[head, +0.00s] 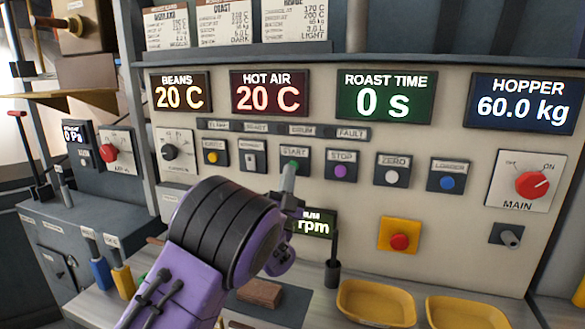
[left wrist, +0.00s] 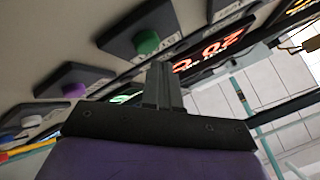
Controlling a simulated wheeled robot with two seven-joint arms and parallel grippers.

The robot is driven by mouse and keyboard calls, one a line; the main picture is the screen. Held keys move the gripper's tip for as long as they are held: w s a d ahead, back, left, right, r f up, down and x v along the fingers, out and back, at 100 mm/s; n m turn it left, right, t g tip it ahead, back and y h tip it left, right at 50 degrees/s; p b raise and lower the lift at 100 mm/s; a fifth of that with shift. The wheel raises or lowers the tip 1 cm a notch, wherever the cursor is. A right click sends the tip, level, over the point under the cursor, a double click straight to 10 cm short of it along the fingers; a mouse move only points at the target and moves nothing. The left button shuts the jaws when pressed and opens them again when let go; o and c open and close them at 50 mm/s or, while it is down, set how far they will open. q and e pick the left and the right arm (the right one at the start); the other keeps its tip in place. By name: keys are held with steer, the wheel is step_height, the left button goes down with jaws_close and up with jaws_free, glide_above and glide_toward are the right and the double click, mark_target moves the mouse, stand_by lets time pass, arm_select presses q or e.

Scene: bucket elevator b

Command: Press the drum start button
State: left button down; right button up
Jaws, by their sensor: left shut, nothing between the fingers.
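The START button (head: 294,164) is a green cap on a dark plate in the panel's button row, partly covered by my fingers in the head view. In the left wrist view the green button (left wrist: 146,42) shows whole, just left of and above my fingertips. My left gripper (head: 288,172) is shut and empty, its fingers pointing up at the START plate. In the left wrist view its fingers (left wrist: 160,68) are together, with a small offset from the green cap. I cannot tell whether they touch the plate. My right gripper is in neither view.
The purple STOP button (head: 341,171) sits right of START, with the white ZERO button (head: 392,176) beyond it. Left is a yellow button (head: 213,157). My left wrist partly hides the rpm display (head: 315,225). Below right are a red button on yellow (head: 399,242) and yellow trays (head: 375,318).

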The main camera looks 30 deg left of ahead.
arm_select(q)
steer(key=shift+w, duration=0.1)
steer(key=shift+w+a, duration=0.1)
steer(key=shift+w, duration=0.2)
steer(key=shift+w+a+b, duration=0.1)
steer(key=shift+w+b, duration=0.3)
stand_by(0.5)
steer(key=shift+s, duration=0.1)
steer(key=shift+s+d+b, duration=0.2)
steer(key=shift+s+b, duration=0.15)
steer(key=shift+s, duration=0.35)
steer(key=shift+s+d+b, duration=0.2)
steer(key=shift+s, duration=0.6)
steer(key=shift+s+d+b, duration=0.2)
steer(key=shift+s+b, duration=0.05)
steer(key=shift+s, duration=0.6)
steer(key=shift+s+d+b, duration=0.2)
steer(key=shift+s, duration=0.6)
